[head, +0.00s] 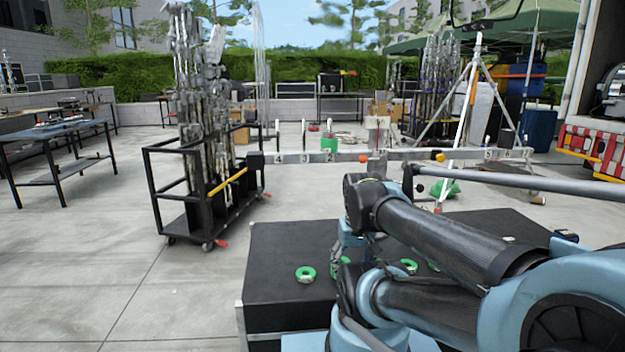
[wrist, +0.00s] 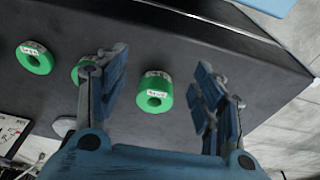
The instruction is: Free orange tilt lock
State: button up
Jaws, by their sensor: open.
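A small orange knob (head: 440,157) shows on the pale horizontal beam (head: 404,154) in the head view; I cannot tell whether it is the tilt lock or how it is set. The beam carries number labels. My gripper (wrist: 161,72) is open in the wrist view, its blue fingers spread on either side of a labelled green ring (wrist: 155,100). The fingers do not visibly touch that ring. In the head view my gripper (head: 341,262) is low over the black case, partly hidden by my arm, well in front of the beam.
The black case (head: 280,300) bears several green rings, one at its left (head: 306,281). A wheeled black rack of metal poles (head: 205,205) stands behind it at left. A white tripod (head: 462,125) stands near the beam.

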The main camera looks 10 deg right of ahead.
aim_at(362, 159)
jog(key=k, duration=0.5)
jog(key=z, duration=1.7)
jog(key=i, duration=0.45)
jog(key=u, duration=1.15)
